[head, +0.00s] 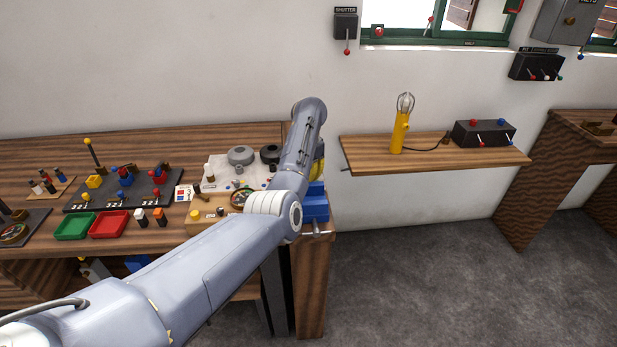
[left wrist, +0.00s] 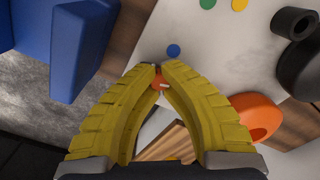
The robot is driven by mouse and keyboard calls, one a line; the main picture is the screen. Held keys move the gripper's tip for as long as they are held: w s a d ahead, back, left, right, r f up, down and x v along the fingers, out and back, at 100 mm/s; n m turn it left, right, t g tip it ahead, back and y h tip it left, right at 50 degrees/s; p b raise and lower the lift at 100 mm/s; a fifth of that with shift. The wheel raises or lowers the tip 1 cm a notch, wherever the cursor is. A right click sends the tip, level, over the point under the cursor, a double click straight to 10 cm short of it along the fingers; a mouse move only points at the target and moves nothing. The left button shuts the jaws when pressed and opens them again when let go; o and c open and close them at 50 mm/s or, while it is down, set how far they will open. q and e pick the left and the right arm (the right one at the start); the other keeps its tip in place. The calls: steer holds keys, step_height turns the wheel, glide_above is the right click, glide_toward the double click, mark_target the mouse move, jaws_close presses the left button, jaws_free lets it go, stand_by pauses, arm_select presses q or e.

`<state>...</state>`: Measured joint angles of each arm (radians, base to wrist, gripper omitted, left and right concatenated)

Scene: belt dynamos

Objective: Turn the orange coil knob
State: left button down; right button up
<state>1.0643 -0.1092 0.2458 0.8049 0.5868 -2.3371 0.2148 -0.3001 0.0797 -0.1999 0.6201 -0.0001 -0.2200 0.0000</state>
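In the left wrist view a small orange knob (left wrist: 159,83) with a white mark lies between the tips of my yellow left gripper (left wrist: 160,71). The two fingertips are nearly together, and the fingers close around the knob's sides. The fingers hide part of it. In the head view my left arm hides the knob, and only a bit of the yellow left gripper (head: 319,169) shows at the bench's right end. My right gripper is in neither view.
A blue vise (head: 315,204) stands at the bench's right end, close to the gripper; its blue body (left wrist: 72,45) also fills the left wrist view's upper left. A larger orange part (left wrist: 256,117) and a black cylinder (left wrist: 293,22) lie to the right there.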

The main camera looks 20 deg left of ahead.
arm_select(q)
steer(key=m, duration=0.5)
steer(key=shift+w+d+r+m, duration=0.1)
steer(key=shift+w+r+m, duration=0.1)
steer(key=shift+r+m, duration=0.1)
steer(key=shift+d+m, duration=0.1)
steer(key=shift+m, duration=1.9)
steer(key=shift+f, duration=0.1)
steer(key=c, duration=1.6)
jaws_free()
steer(key=shift+s+d, duration=0.1)
steer(key=shift+d, duration=0.05)
steer(key=o, duration=0.3)
steer(key=shift+f, duration=0.15)
steer(key=shift+a, duration=0.2)
step_height(320, 180, up, 12)
